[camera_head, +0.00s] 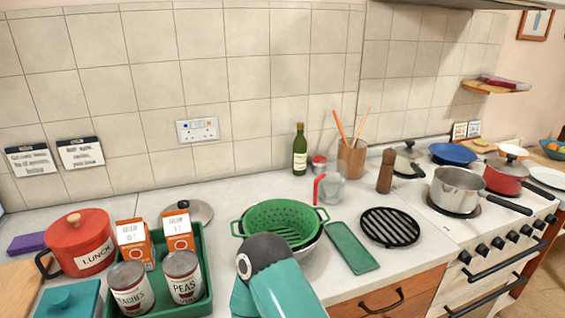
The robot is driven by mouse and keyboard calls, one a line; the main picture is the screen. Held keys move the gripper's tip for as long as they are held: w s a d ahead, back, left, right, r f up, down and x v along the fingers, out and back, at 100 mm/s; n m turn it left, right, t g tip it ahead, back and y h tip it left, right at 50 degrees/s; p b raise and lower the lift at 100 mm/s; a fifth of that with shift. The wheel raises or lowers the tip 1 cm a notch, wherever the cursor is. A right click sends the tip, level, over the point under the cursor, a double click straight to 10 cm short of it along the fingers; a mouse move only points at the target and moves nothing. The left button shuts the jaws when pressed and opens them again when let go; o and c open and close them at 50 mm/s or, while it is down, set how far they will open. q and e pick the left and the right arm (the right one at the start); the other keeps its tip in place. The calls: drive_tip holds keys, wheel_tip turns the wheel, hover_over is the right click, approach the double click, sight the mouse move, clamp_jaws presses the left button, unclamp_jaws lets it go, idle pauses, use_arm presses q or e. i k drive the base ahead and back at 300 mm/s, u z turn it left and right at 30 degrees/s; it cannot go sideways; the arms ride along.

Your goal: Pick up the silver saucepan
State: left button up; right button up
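The silver saucepan (455,188) stands upright on a front burner of the white stove (470,225) at the right. It looks open, with no lid on it. Its dark handle (502,205) points to the right and towards the front of the stove. A teal arm part of mine with a dark grey joint rises at the bottom centre, in front of the green colander. It is well left of the saucepan. Neither of my grippers shows in this view.
A red lidded pan (507,173) stands close right of the saucepan. A pale lidded pot (405,160) and blue dish (452,153) are behind it. Left are a pepper mill (385,171), black trivet (390,227), green colander (280,220) and green tray (206,296) holding cans and cartons.

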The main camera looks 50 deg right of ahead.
sight(453, 189)
drive_tip(key=u, duration=0.25)
drive_tip(key=i, duration=0.2)
drive_tip(key=z, duration=2.95)
